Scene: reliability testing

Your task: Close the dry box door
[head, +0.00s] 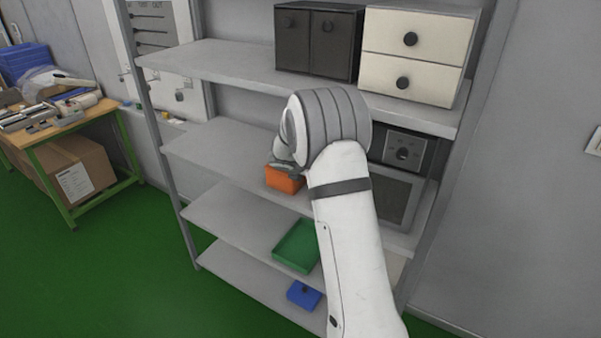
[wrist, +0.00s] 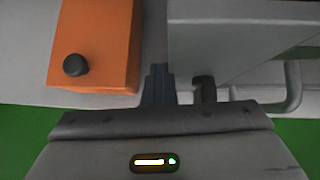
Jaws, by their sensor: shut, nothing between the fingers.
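The dry box (head: 405,195) is a grey box on the middle shelf, with a dark knob panel on top and a framed front below. My arm covers its left side, and I cannot tell from the head view how far its door is open. In the wrist view a flat grey panel (wrist: 235,35), which looks like the door, fills the upper right, with a grey bar handle (wrist: 291,88) at its right. My gripper (wrist: 157,75) is shut and empty, just left of this panel's lower left edge. Contact is unclear. In the head view, my arm mostly hides the gripper.
An orange box (head: 283,179) with a black knob sits just left of my gripper; it also shows in the wrist view (wrist: 95,40). A green tray (head: 297,246) and a blue box (head: 303,295) are on lower shelves. Dark cabinet (head: 318,42) and cream drawers (head: 415,55) stand above.

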